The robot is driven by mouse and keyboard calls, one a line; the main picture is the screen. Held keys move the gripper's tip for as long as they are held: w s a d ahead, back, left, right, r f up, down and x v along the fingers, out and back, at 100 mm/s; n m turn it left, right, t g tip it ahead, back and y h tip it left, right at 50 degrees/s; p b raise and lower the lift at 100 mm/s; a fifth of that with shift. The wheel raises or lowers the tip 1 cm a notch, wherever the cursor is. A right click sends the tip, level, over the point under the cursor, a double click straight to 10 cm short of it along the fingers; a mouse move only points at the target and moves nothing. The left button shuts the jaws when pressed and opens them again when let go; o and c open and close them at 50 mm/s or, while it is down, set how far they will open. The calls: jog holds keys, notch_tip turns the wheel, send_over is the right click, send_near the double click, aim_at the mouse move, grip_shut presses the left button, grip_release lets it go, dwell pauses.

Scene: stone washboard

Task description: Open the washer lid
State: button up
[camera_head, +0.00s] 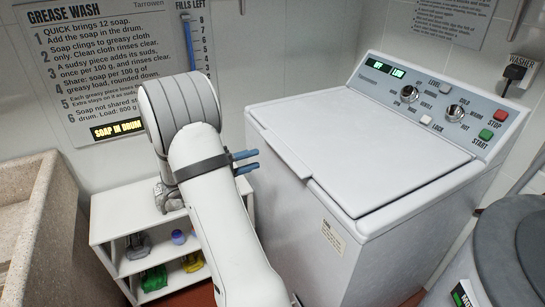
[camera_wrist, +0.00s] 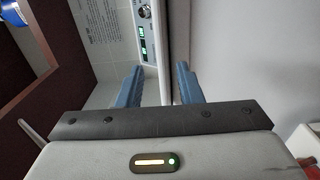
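The white washer (camera_head: 320,225) stands at the centre right, with its flat lid (camera_head: 365,145) lying closed on top. The lid's front edge runs along the left of the washer top, with a lip (camera_head: 278,147) there. My gripper (camera_head: 257,160) is to the left of that edge, its blue fingers pointing right towards the washer. The fingers are apart, with nothing seen held between them. In the wrist view my gripper (camera_wrist: 158,80) also shows spread fingers, with the washer's pale wall (camera_wrist: 225,50) filling the right side. Contact with the lid cannot be made out.
The control panel (camera_head: 430,102) with knobs and buttons rises behind the lid. A white shelf (camera_head: 115,215) with small items stands at left, beside a stone basin (camera_head: 45,240). A grey lidded bin (camera_head: 515,245) is close at right. Signs hang on the tiled wall.

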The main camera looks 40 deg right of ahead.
aim_at(277, 152)
jog(key=x, duration=0.7)
jog(key=shift+s+d, duration=0.15)
jog(key=shift+s, duration=0.05)
grip_shut()
jog(key=shift+r, duration=0.1)
